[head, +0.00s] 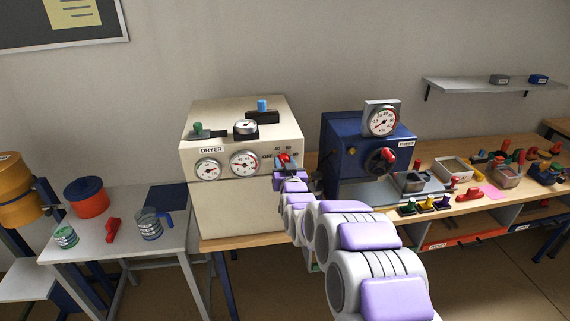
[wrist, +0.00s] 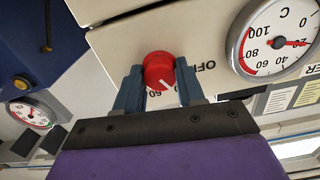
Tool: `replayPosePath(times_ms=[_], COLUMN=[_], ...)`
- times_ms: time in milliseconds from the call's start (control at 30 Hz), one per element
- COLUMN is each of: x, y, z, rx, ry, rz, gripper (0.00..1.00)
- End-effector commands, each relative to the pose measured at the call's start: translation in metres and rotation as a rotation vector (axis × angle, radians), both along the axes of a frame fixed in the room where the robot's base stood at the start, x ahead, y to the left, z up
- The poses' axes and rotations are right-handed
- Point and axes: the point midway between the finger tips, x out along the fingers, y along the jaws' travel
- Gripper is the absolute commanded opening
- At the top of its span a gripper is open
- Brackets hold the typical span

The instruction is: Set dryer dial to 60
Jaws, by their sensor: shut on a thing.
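The dryer (head: 225,205) is a cream box on a wooden table, with two round gauges on its front. Its red dial (head: 284,158) sits at the right of the front, with "OFF" and numbers around it. My gripper (head: 283,166) reaches the dial and hides part of it. In the wrist view, which is upside down, the red dial (wrist: 158,68) is between my two blue-grey fingers, and my gripper (wrist: 160,85) is shut on it. The dial's white pointer line shows at its lower edge, close to a partly hidden number; its exact setting is hard to tell.
A blue press (head: 345,150) stands close to the right of the dryer. A temperature gauge (wrist: 275,38) beside the dial reads near 20. A grey side table (head: 120,245) at left holds an orange pot (head: 87,200). Several small items crowd the right bench.

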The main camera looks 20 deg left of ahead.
Motion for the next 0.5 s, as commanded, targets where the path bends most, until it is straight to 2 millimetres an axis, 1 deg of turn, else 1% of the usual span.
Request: replayPosePath(times_ms=[33, 500], x=[0.0001, 0.0018], y=[0.0012, -0.0011], z=[0.0061, 0.0058], rx=[0.042, 0.424], ry=[0.012, 0.245], rz=[0.002, 0.0], gripper=[0.08, 0.08])
